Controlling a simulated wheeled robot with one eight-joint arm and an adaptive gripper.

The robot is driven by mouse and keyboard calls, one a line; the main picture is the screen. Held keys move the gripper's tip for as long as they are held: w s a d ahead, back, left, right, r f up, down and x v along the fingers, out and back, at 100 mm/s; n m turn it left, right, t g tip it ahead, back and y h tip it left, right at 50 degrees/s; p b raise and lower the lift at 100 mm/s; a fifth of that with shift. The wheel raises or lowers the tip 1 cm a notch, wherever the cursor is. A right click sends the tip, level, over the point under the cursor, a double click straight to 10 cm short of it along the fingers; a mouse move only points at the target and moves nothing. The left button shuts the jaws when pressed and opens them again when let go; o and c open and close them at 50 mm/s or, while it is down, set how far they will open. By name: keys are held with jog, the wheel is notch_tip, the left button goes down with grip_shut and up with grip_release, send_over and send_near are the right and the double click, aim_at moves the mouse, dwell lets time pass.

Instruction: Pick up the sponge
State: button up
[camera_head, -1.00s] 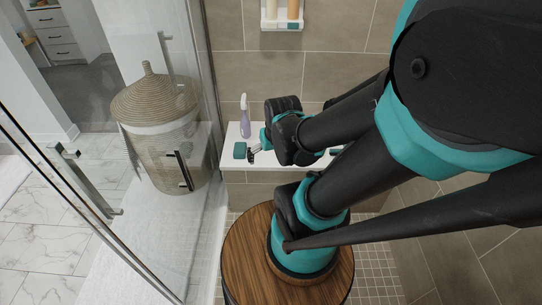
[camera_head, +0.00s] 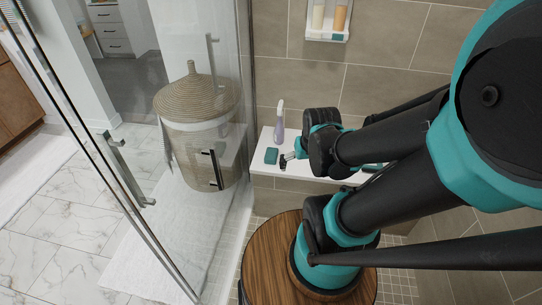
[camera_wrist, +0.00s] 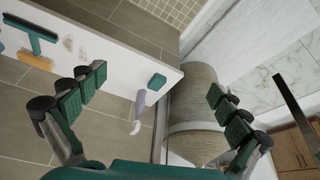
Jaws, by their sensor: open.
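The sponge (camera_head: 271,156) is a small teal block lying on the white ledge near its left end. In the wrist view the sponge (camera_wrist: 157,81) shows between my two fingers, farther off than the fingertips and apart from them. My gripper (camera_head: 287,160) is just right of the sponge in the head view, partly hidden by my own arm. The wrist view shows my gripper (camera_wrist: 157,80) open and empty, with its green finger pads wide apart.
A teal squeegee (camera_wrist: 33,35) and a yellow item (camera_wrist: 36,60) lie farther along. A wicker basket (camera_head: 196,100) stands beyond the glass.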

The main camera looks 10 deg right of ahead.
dwell(0.3)
jog(key=n+g, duration=0.4)
jog(key=n, duration=1)
send_over(272, 153)
notch_tip(272, 153, down, 17)
notch_tip(272, 153, down, 17)
jog(key=shift+w+a+r, duration=0.1)
jog(key=shift+a+r, duration=0.05)
jog(key=shift+r, duration=0.05)
jog(key=c, duration=0.9)
